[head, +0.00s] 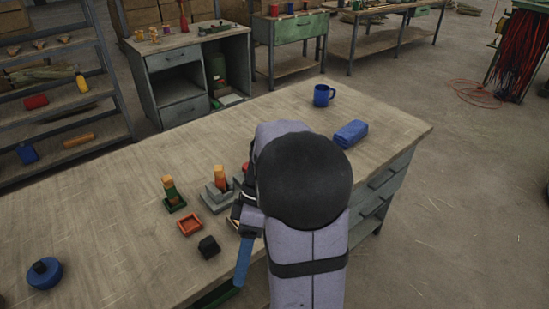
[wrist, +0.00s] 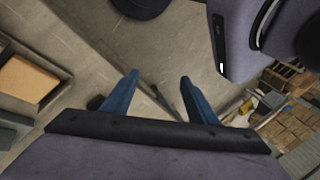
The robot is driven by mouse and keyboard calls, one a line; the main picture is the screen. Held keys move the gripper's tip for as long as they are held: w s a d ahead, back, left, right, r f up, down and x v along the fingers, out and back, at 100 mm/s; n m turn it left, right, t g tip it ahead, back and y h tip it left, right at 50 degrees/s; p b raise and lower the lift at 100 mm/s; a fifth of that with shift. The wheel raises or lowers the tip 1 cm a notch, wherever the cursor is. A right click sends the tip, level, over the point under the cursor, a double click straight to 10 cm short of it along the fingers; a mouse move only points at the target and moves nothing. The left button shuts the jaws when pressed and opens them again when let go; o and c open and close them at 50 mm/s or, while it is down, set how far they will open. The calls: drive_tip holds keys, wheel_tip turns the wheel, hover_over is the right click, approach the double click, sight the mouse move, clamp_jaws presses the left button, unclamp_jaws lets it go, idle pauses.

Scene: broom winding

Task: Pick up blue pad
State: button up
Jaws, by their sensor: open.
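The blue pad (head: 350,134) looks like a folded cloth and lies on the wooden workbench (head: 120,215) near its far right edge. It is apart from my gripper and I do not see it in the wrist view. My gripper (head: 241,265) points down at the near edge of the bench, left of and nearer than the pad. Its two blue fingers are spread with nothing between them in the wrist view (wrist: 158,82). My arm hides part of the bench between the gripper and the pad.
A blue mug (head: 323,96) stands just behind and left of the pad. Beside my gripper are a black block (head: 209,247), an orange tray (head: 190,225), a green-based holder (head: 173,194) and a grey holder (head: 216,196). A blue round object (head: 44,272) lies at the left. The bench's middle left is clear.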

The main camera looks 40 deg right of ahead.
drive_tip(key=w+d+r+m+t+h+p, duration=0.1)
drive_tip(key=w+d+m+t+h+p, duration=0.3)
drive_tip(key=w+d, duration=0.85)
drive_tip(key=w+d+r+m+t+h+p, duration=0.1)
drive_tip(key=w+d+m+t+h+p, duration=0.15)
drive_tip(key=w+d+m, duration=0.95)
drive_tip(key=shift+s+d+f+n+t+y+p, duration=0.15)
drive_tip(key=shift+d+f+n+p, duration=0.45)
drive_tip(key=shift+f+n, duration=0.5)
drive_tip(key=shift+d+f+n+t+y+p, duration=0.15)
drive_tip(key=shift+d+f+n+p, duration=0.25)
drive_tip(key=shift+d+f+n, duration=0.65)
drive_tip(key=shift+s+d+f+n+t+y+p, duration=0.15)
drive_tip(key=shift+d+f+n+p, duration=0.35)
drive_tip(key=shift+f+n, duration=0.6)
drive_tip(key=shift+w+f, duration=0.1)
drive_tip(key=shift+f, duration=0.05)
drive_tip(key=c, duration=1.2)
